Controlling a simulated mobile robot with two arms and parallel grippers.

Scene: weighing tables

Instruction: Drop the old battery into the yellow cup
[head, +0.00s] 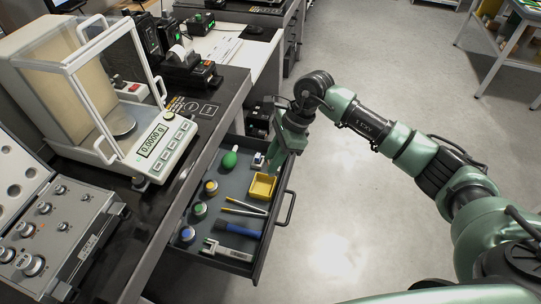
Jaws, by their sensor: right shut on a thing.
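The yellow cup (263,188) is a small square open tray in the open drawer, near its right side. My right gripper (274,166) points down just above the cup's far edge. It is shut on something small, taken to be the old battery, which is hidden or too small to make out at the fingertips. I cannot tell whether the gripper touches the cup. My left gripper is not in view.
The open drawer (213,255) also holds a green bulb (230,159), several small jars, pens, a blue-handled tool (238,228) and a caliper (228,250). A balance (160,145) and a weight case (60,230) stand on the table.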

